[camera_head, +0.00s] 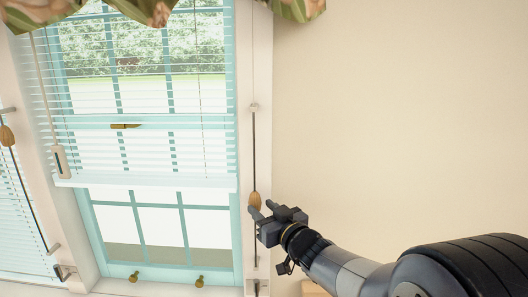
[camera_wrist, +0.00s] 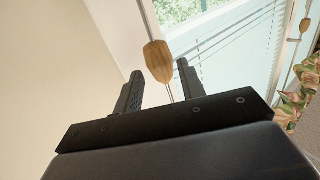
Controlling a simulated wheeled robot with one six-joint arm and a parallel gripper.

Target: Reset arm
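My gripper (camera_head: 262,212) is at the right side of the window frame in the head view, with the arm reaching in from the lower right. In the wrist view its two fingers (camera_wrist: 160,85) stand apart and the gap between them is open. A wooden cord pull (camera_head: 255,200) hangs on a cord just at the fingertips. In the wrist view the wooden pull (camera_wrist: 158,61) shows just beyond the gap between the fingers, and its cord runs down behind them. I see no finger pressed on the pull.
A teal-framed window (camera_head: 235,220) has a white blind (camera_head: 150,183) lowered about halfway. A second wooden pull (camera_head: 7,136) hangs at the far left. A patterned valance (camera_head: 295,8) hangs above. The plain wall (camera_head: 400,110) at right is bare.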

